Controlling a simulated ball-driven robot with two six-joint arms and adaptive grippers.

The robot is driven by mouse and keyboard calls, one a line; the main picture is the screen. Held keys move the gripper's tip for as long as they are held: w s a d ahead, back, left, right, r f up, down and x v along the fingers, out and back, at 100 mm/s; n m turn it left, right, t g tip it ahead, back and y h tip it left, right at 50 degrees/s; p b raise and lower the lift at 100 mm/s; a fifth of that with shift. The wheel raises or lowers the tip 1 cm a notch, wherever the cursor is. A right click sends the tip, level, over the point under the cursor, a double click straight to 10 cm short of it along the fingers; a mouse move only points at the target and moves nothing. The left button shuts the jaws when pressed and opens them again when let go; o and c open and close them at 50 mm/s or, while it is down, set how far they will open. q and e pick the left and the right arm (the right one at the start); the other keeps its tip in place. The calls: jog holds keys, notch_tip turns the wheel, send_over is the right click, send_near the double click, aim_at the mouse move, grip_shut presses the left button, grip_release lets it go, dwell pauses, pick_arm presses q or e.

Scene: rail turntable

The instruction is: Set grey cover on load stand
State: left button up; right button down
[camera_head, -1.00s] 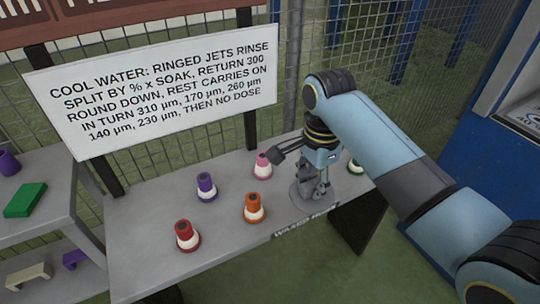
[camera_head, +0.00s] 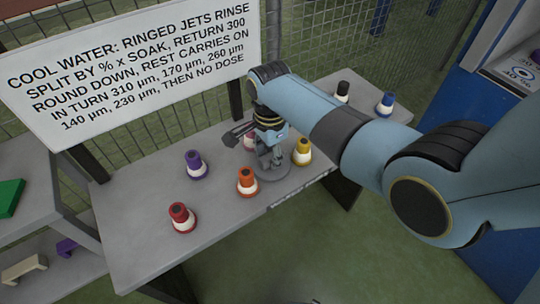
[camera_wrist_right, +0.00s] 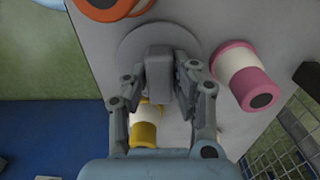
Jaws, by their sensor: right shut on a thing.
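The grey cover is a round grey disc (camera_head: 272,172) with a block-shaped knob. My right gripper (camera_head: 268,156) is shut on the knob, from above. In the right wrist view the knob (camera_wrist_right: 158,62) sits between the fingertips (camera_wrist_right: 162,75), with the disc (camera_wrist_right: 128,45) beyond it. The disc is over the grey table between the orange and yellow jets; I cannot tell whether it touches the tabletop. I cannot pick out the load stand. My left gripper is not in view.
The table (camera_head: 140,200) bears coloured jets: orange (camera_head: 247,182), yellow (camera_head: 303,152), pink (camera_wrist_right: 245,75), red (camera_head: 181,218), purple (camera_head: 196,165), black (camera_head: 342,92) and blue (camera_head: 385,104). A sign (camera_head: 130,65) stands behind. A shelf with a green block (camera_head: 10,197) is at left.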

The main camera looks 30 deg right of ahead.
jog(key=shift+w, duration=0.1)
jog(key=shift+f, duration=0.1)
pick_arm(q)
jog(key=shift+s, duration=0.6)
pick_arm(e)
jog(key=c, duration=1.1)
grip_release()
jog(key=shift+o, duration=0.2)
